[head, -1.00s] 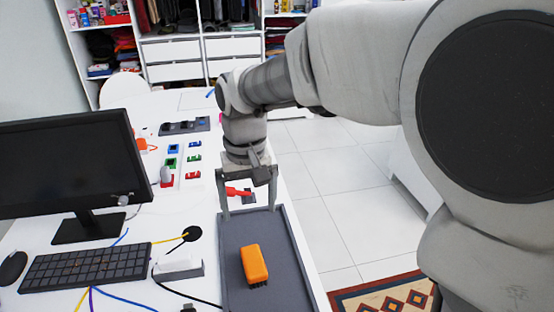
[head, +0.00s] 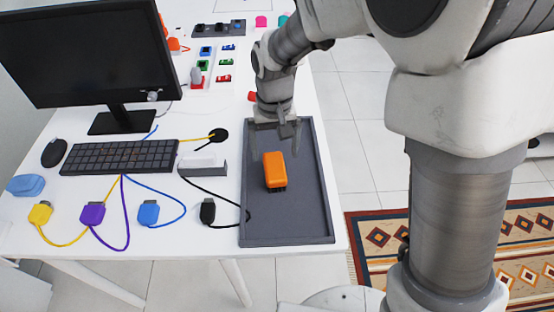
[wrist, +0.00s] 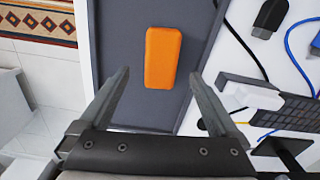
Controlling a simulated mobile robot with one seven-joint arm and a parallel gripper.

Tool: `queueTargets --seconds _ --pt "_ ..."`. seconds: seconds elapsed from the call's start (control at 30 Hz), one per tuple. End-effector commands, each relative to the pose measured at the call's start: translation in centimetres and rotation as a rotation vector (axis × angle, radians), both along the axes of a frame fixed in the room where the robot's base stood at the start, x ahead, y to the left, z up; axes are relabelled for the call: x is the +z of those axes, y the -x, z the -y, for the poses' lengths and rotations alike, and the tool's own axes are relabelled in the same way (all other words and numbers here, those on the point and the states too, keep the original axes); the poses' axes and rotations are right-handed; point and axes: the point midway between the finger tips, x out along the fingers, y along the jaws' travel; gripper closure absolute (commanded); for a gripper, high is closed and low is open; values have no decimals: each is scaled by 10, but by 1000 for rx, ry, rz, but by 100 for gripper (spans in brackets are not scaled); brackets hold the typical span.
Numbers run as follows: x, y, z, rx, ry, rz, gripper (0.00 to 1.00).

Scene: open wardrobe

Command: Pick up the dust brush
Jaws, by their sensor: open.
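The dust brush (head: 275,170) has an orange block body with dark bristles underneath. It lies bristles down in a dark grey tray (head: 290,228) on the white table. In the wrist view the brush (wrist: 162,58) sits ahead of the fingertips, roughly midway between them. My gripper (head: 281,148) is above the tray at the brush's far end, and its fingers are hard to make out in the head view. In the wrist view my gripper (wrist: 158,85) is open and empty, with its two fingers spread wider than the brush.
The tray's raised rim surrounds the brush. Left of it are a black cable plug (head: 208,211), a white-grey block (head: 203,165), a keyboard (head: 120,156) and a monitor (head: 85,50). Blue, purple and yellow plugs lie near the front edge. The tray's front part is clear.

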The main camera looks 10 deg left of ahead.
Motion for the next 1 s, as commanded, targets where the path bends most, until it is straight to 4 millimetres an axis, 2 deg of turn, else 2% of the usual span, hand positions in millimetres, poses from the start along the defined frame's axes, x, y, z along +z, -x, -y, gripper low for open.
queueTargets --seconds 0.17,0.5,0.77,0.83,1.0 --pt "-11 1 0 1 0 0 3" --pt "-56 4 -1 2 1 -1 3" --pt "-59 4 -1 1 0 1 3" --pt "-59 4 -1 1 0 1 10" --pt "-59 4 -1 1 0 1 40"
